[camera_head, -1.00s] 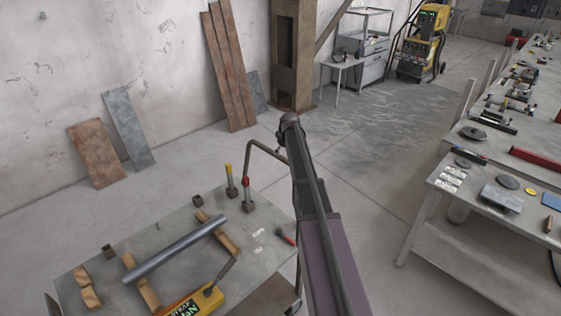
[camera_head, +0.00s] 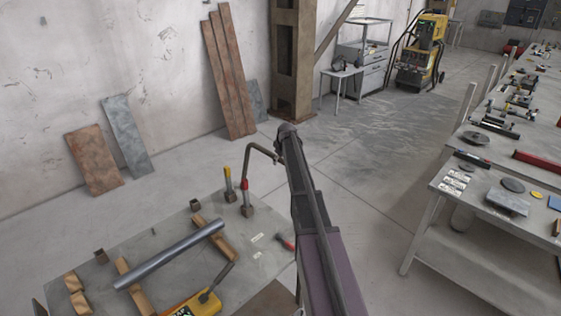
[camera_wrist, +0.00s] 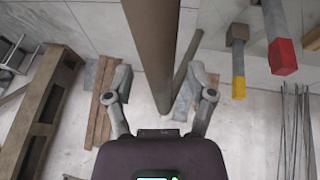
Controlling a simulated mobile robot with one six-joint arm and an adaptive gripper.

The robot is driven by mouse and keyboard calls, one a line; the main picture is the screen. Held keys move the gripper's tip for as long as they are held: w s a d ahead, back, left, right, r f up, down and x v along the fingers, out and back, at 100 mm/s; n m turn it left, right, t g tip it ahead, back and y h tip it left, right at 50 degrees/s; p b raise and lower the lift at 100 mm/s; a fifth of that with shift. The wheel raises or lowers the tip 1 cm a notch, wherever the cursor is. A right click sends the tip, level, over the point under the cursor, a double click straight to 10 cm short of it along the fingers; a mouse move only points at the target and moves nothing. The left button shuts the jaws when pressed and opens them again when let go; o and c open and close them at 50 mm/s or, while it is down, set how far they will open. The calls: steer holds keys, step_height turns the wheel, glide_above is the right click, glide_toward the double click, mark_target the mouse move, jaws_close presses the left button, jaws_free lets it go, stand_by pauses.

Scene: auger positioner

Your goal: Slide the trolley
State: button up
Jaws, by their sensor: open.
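The trolley (camera_head: 185,225) is a grey metal-topped table at the lower left of the head view. A bent brown handle bar (camera_head: 262,149) rises from its far right side to the end of my arm. In the wrist view, the handle bar (camera_wrist: 149,45) runs down the middle between the fingers of my gripper (camera_wrist: 160,74). The fingers are spread on either side of the bar, and I cannot tell whether either touches it. My arm hides the fingers in the head view.
On the trolley lie a steel tube (camera_head: 168,255) on wooden blocks, a yellow device (camera_head: 190,304) and clamps with yellow and red grips. A workbench (camera_head: 490,190) stands at the right. Planks (camera_head: 228,75) lean on the back wall beside a post (camera_head: 293,60). Open floor lies between.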

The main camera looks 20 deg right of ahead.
jaws_close()
steer(key=shift+s, duration=0.15)
